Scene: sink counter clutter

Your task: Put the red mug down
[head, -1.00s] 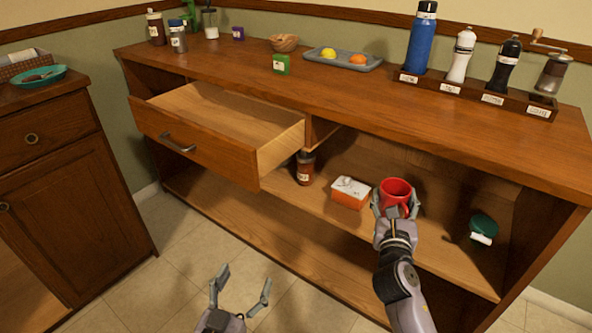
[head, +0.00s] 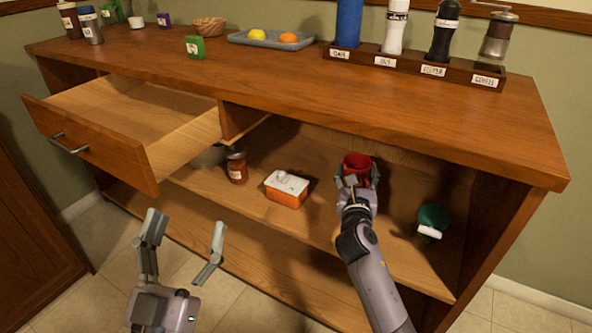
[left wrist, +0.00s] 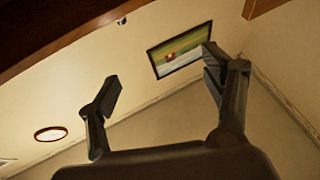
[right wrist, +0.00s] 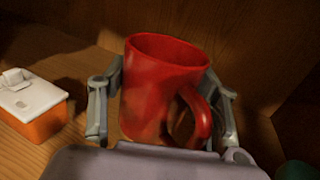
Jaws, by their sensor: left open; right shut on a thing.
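The red mug (head: 357,163) is upright inside the open shelf under the counter. My right gripper (head: 357,180) is shut on it, with a finger on each side. In the right wrist view the mug (right wrist: 160,85) sits between the fingers of the gripper (right wrist: 165,100), its handle toward the camera. I cannot tell whether its base touches the shelf board (head: 325,225). My left gripper (head: 185,240) is open and empty in front of the cabinet, below the open drawer. The left wrist view shows its spread fingers (left wrist: 165,95) against wall and ceiling.
An orange box with a white lid (head: 287,188) stands left of the mug, and a brown jar (head: 236,165) farther left. A green item with a white part (head: 432,221) lies to the right. The open drawer (head: 140,120) juts out on the left. The countertop (head: 300,85) overhangs the shelf.

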